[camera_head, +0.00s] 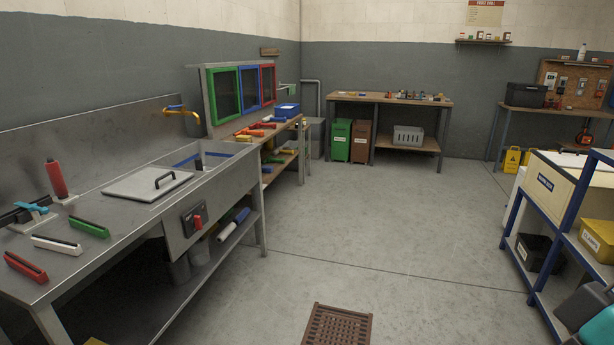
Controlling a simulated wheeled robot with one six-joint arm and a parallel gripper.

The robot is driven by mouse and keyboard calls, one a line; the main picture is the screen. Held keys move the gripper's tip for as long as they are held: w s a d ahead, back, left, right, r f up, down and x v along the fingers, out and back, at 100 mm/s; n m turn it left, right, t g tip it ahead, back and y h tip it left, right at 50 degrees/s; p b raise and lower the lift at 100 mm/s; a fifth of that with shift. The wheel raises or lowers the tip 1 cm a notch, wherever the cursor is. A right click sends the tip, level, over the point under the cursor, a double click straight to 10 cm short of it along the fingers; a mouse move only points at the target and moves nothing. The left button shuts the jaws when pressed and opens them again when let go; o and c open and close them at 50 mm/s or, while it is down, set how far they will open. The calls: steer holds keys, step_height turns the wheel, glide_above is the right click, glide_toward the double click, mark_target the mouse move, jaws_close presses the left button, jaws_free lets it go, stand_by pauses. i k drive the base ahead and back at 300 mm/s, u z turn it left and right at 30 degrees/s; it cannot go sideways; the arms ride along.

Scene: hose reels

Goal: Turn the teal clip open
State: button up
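A small teal piece (33,207), which looks like the teal clip, is at the far left of the steel sink bench (75,265). It lies across a dark bar on a pale base, close to the left picture edge. Whether it is open or closed is too small to tell.
A blue-framed rack (546,225) stands at right. The middle floor is clear around a brown drain grate (338,326).

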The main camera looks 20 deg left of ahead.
mark_target(33, 207)
steer(key=u, duration=0.3)
steer(key=i, duration=1.95)
steer(key=u, duration=0.9)
steer(key=i, duration=1.05)
steer(key=u, duration=1.7)
steer(key=i, duration=0.95)
steer(key=u, duration=0.8)
